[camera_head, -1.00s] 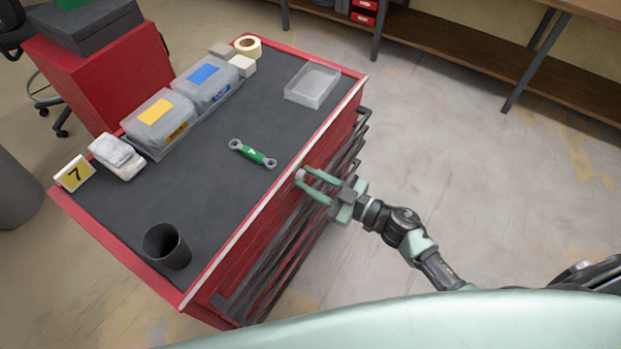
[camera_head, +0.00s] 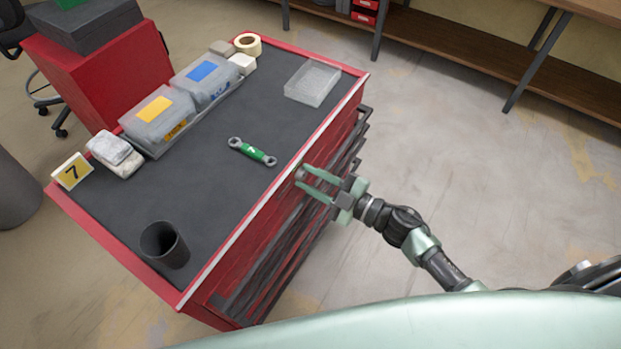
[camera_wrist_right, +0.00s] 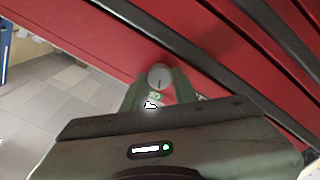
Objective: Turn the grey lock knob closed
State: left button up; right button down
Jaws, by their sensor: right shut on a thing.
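The grey lock knob (camera_wrist_right: 160,77) is a small round knob with a dark line on its face, on the red front of the tool cabinet (camera_wrist_right: 100,42). In the head view the knob (camera_head: 301,174) shows at the upper part of the cabinet's front, below the top edge. My right gripper (camera_head: 308,181) reaches it from the right, with its two green fingers on either side of it. In the wrist view the right gripper (camera_wrist_right: 160,90) is shut on the knob. The knob's line looks roughly upright in that view. My left gripper is not in view.
Dark drawer handles (camera_head: 350,150) run along the cabinet front close to my right gripper. On the cabinet top are a green-handled wrench (camera_head: 253,152), a clear tray (camera_head: 312,83), lidded boxes (camera_head: 160,113) and a black cup (camera_head: 164,245). The floor to the right is clear.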

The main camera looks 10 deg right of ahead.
jog(key=n+b, duration=0.1)
jog(key=n, duration=0.2)
jog(key=n+b, duration=0.1)
jog(key=n, duration=0.2)
jog(key=shift+f+n, duration=0.2)
jog(key=shift+n, duration=0.1)
jog(key=n+b, duration=0.3)
jog(key=n, duration=0.3)
dwell(0.4)
jog(key=c, duration=1.1)
grip_release()
jog(key=shift+s, duration=0.1)
